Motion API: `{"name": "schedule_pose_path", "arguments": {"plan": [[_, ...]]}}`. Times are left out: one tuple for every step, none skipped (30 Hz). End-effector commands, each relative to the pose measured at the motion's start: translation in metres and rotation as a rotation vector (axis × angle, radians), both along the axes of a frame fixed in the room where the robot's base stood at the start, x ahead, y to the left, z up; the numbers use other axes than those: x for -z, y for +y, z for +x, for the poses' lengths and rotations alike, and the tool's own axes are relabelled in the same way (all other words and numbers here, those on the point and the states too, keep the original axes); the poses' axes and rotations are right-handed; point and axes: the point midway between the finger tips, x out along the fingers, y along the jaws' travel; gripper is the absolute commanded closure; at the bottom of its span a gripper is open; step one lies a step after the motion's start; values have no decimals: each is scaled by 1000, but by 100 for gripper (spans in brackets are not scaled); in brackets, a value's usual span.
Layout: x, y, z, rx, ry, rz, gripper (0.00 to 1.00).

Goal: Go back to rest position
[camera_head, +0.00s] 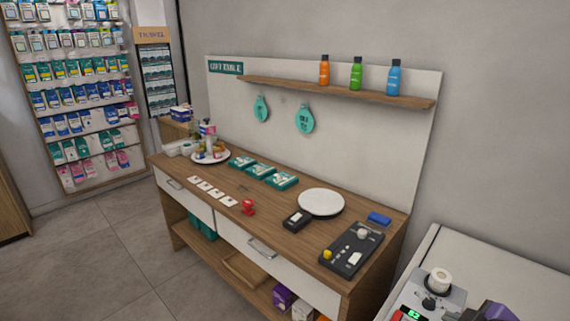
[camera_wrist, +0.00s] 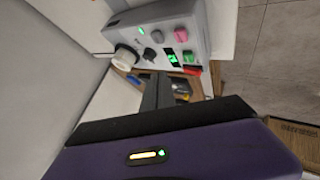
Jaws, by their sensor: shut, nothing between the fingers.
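My gripper (camera_wrist: 160,82) shows in the wrist view, with its purple body at the bottom and its dark fingers pointing up the picture. The fingers are together with nothing visible between them. They are close to a grey control box (camera_wrist: 172,35) in that view; I cannot tell the exact gap. In the head view, a dark and purple part of my arm shows at the bottom right corner, beside the same control box (camera_head: 433,296).
The control box stands on a white counter (camera_head: 480,262) at the right. Open tiled floor (camera_head: 95,255) lies at the left.

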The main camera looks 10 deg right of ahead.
Motion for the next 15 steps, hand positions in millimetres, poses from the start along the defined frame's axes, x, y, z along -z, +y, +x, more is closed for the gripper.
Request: {"name": "schedule_pose_path", "arguments": {"plan": [[-5, -4, 4, 30, -32, 9, 100], [-10, -7, 8, 54, -59, 16, 100], [-20, -12, 12, 87, -104, 21, 100], [-28, -17, 16, 115, -145, 24, 100], [-38, -21, 20, 145, -189, 28, 100], [-48, -26, 22, 184, -245, 36, 100], [-53, -29, 22, 214, -284, 44, 100], [-57, -30, 21, 239, -322, 56, 100], [-60, -29, 19, 271, -372, 73, 100], [-62, -27, 17, 292, -407, 87, 100], [-62, -24, 15, 311, -442, 101, 100], [-62, -19, 10, 335, -488, 122, 100], [-62, -14, 6, 351, -522, 140, 100], [-61, -9, 1, 365, -553, 159, 100], [-59, 0, -6, 381, -591, 183, 100]]}}
